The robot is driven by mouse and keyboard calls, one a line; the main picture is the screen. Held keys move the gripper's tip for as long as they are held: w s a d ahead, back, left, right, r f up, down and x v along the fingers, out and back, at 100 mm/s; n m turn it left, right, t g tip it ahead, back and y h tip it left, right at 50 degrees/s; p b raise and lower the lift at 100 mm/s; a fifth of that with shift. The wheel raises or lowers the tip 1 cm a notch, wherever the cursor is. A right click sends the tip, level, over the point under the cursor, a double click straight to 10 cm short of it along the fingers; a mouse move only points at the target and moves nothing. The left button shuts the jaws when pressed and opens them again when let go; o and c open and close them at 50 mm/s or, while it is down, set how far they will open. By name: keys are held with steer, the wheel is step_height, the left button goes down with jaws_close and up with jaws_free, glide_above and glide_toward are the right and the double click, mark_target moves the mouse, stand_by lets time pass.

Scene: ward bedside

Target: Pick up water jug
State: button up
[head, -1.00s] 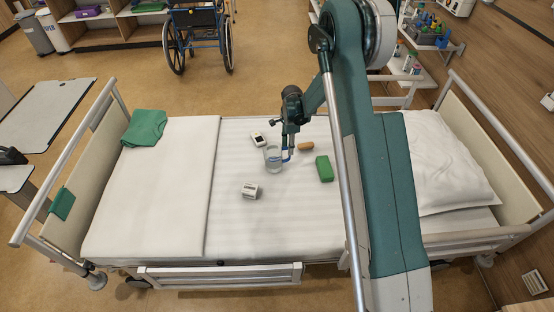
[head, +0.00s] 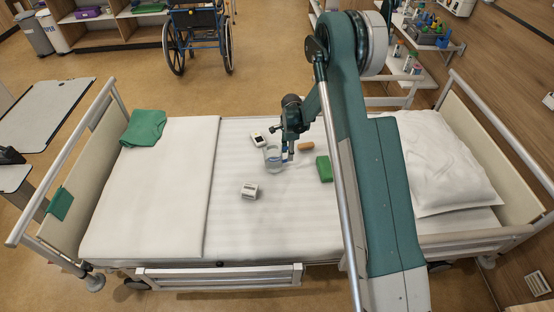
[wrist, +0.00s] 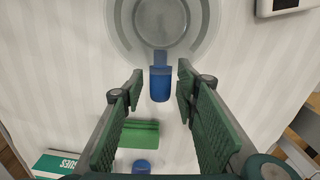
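The water jug (head: 271,162) is clear and stands on the striped bed sheet, with a blue handle on its right side. In the wrist view the jug (wrist: 120,18) is seen from above at the top, its blue handle (wrist: 160,85) pointing towards me. My gripper (head: 287,157) is just right of the jug. In the wrist view my gripper (wrist: 158,88) is open, with a green-padded finger on each side of the handle and gaps on both sides. The fingers do not visibly touch the handle.
On the bed near the jug are a green block (head: 323,169), a brown cylinder (head: 305,147), a white device (head: 258,138) and a small white box (head: 249,191). A green cloth (head: 144,128) lies at the far left. A pillow (head: 445,165) is at the right.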

steer(key=shift+c, duration=0.5)
jaws_close()
steer(key=shift+r, duration=0.3)
steer(key=shift+r+p, duration=1.1)
steer(key=shift+r, duration=3.55)
